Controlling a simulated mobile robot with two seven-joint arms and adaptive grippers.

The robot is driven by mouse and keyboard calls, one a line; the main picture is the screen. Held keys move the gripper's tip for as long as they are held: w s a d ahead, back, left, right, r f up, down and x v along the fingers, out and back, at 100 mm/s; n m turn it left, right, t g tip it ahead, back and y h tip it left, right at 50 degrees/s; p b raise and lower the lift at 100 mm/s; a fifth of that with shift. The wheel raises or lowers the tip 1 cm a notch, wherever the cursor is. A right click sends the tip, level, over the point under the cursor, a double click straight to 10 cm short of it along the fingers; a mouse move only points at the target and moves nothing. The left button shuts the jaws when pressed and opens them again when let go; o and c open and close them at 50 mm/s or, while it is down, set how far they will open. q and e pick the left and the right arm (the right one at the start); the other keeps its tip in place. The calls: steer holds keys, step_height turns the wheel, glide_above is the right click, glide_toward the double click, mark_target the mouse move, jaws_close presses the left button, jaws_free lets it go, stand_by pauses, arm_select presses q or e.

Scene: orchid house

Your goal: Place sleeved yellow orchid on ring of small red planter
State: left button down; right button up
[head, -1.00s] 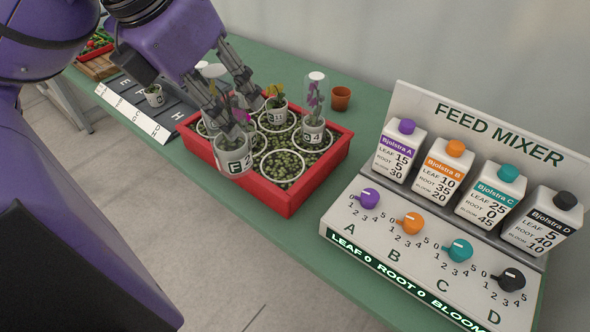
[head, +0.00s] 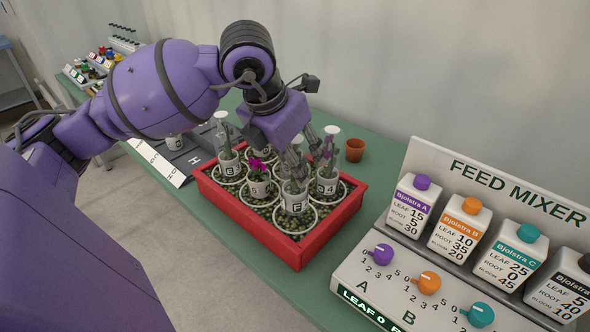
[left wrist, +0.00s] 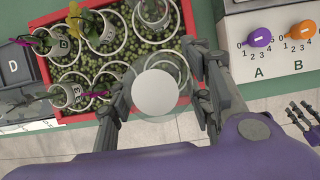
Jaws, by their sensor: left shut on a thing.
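My left gripper (head: 296,170) is shut on a sleeved plant in a white pot marked F (head: 296,198). In the left wrist view the sleeve's round white cap (left wrist: 155,95) lies between the fingers (left wrist: 163,92) and hides the flower, so I cannot see its colour. The pot is upright at the front ring (head: 296,219) of the small red planter (head: 330,232). I cannot tell whether it touches the ring's bed. A yellow flower (left wrist: 73,19) shows on another plant in the planter. What seems to be my right gripper (left wrist: 300,115) shows at the wrist view's right edge.
A sleeved magenta orchid (head: 327,182) stands close right of the held pot, an unsleeved magenta one (head: 259,182) to its left. Pot B (head: 229,163) is sleeved. An empty terracotta pot (head: 355,150) stands behind. The feed mixer (head: 440,250) is at the right.

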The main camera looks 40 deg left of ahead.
mark_target(294, 200)
arm_select(q)
step_height(294, 200, down, 3)
steer(key=shift+w+f, duration=0.1)
steer(key=shift+f, duration=0.1)
steer(key=shift+f, duration=0.15)
steer(key=c, duration=1.3)
jaws_free()
steer(key=o, duration=0.4)
